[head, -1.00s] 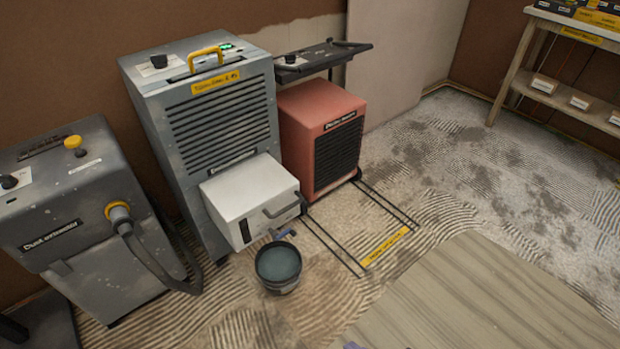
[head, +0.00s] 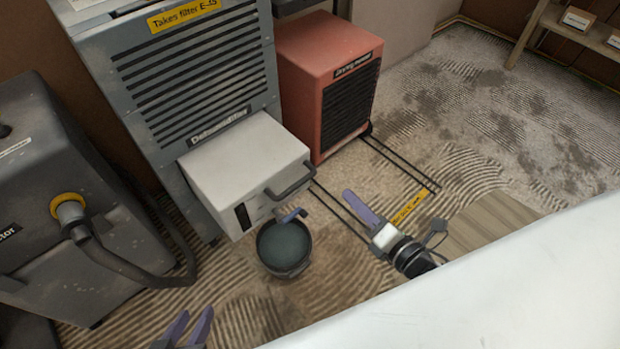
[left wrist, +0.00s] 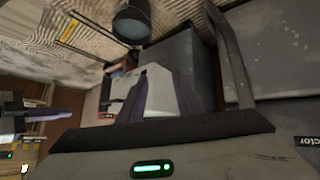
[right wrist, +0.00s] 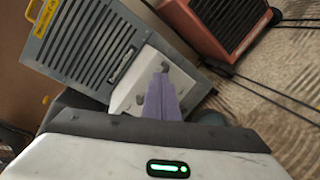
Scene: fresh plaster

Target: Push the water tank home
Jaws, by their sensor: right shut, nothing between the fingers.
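The water tank (head: 240,165) is a white box with a dark handle (head: 292,183). It juts out from the lower front of the grey dehumidifier (head: 190,80). The tank also shows in the right wrist view (right wrist: 155,72), past my right fingers. My right gripper (head: 350,197) is shut and empty, to the right of the tank and apart from it. My left gripper (head: 192,318) is open and empty at the bottom edge of the head view, in front of the tank. In the left wrist view its fingers stand apart, with the tank (left wrist: 152,85) beyond them.
A grey dust extractor (head: 40,180) with a hose is at left. A red drying heater (head: 315,50) stands right of the dehumidifier.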

